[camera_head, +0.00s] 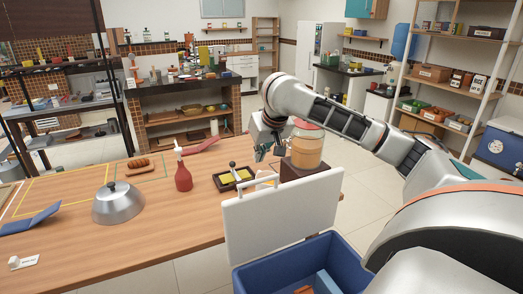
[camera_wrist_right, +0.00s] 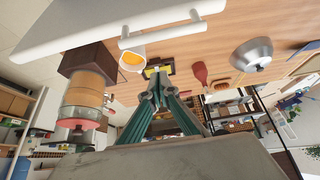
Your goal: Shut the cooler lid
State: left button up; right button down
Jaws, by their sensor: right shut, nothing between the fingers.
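The blue cooler (camera_head: 285,275) is at the bottom of the head view, in front of the table. Its white lid (camera_head: 280,222) stands open and nearly upright at the table side. In the right wrist view the lid (camera_wrist_right: 90,22) fills the top left, with a white bar handle (camera_wrist_right: 160,30) along its edge. My right gripper (camera_head: 263,156) is shut and empty, above the table and beyond the lid. Its green fingers (camera_wrist_right: 158,78) show in the right wrist view, apart from the lid and handle. My left gripper is in neither view.
An orange-filled dispenser (camera_head: 307,148) on a dark stand is close to my right gripper. Inside the cooler are blue and orange items.

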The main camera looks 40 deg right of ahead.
aim_at(262, 190)
jog(key=shift+s+a+f, duration=0.1)
jog(key=shift+s+f, duration=0.1)
jog(key=shift+f, duration=0.6)
jog(key=shift+s+a+f, duration=0.1)
jog(key=shift+s+f, duration=0.15)
jog(key=shift+f, duration=0.6)
jog(key=shift+s+f, duration=0.2)
jog(key=shift+f, duration=0.6)
jog(key=shift+s, duration=0.15)
